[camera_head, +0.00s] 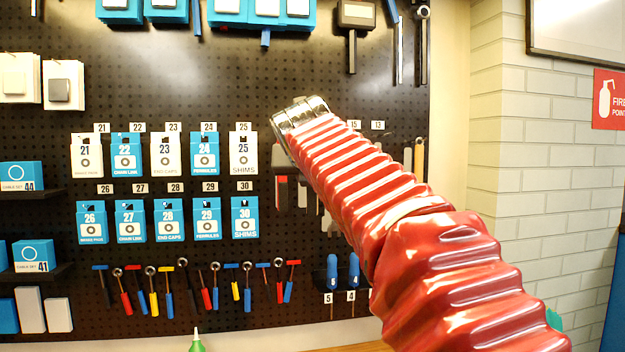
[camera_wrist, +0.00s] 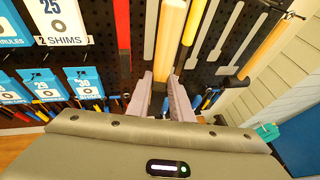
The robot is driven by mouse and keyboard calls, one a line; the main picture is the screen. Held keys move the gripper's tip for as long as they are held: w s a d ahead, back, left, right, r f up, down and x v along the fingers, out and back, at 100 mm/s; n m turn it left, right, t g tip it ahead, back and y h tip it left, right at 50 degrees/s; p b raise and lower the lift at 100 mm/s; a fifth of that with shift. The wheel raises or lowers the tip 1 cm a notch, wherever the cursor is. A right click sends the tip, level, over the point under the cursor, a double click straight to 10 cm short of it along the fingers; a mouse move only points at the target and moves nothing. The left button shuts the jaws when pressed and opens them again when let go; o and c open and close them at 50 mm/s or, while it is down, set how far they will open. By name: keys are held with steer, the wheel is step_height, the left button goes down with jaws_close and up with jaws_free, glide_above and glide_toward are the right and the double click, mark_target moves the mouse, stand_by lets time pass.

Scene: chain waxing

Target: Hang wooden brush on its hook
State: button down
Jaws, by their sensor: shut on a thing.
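In the wrist view a pale wooden shaft, which I take to be the wooden brush (camera_wrist: 170,38), runs up from between the two grey fingers of my gripper (camera_wrist: 163,84). The fingers are shut on its lower end. The brush's upper end runs out of the top of the picture, so its head and hanging hole are not seen. Its hook on the black pegboard (camera_head: 250,65) cannot be made out. In the head view my red-sleeved arm reaches up to the board and hides my gripper and the brush.
A red bar (camera_wrist: 122,42) and grey metal tools (camera_wrist: 150,30) hang close by on the left. Number 30 box (camera_head: 245,218) and a screwdriver row (camera_head: 200,285) are on the board. A brick wall (camera_head: 545,150) stands right.

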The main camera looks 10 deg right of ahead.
steer(key=shift+d, duration=0.45)
steer(key=shift+w, duration=0.25)
steer(key=w+f, duration=0.1)
steer(key=w, duration=0.9)
stand_by(1.5)
steer(key=shift+w, duration=0.1)
steer(key=shift+a, duration=0.1)
stand_by(0.5)
steer(key=c, duration=1.5)
jaws_free()
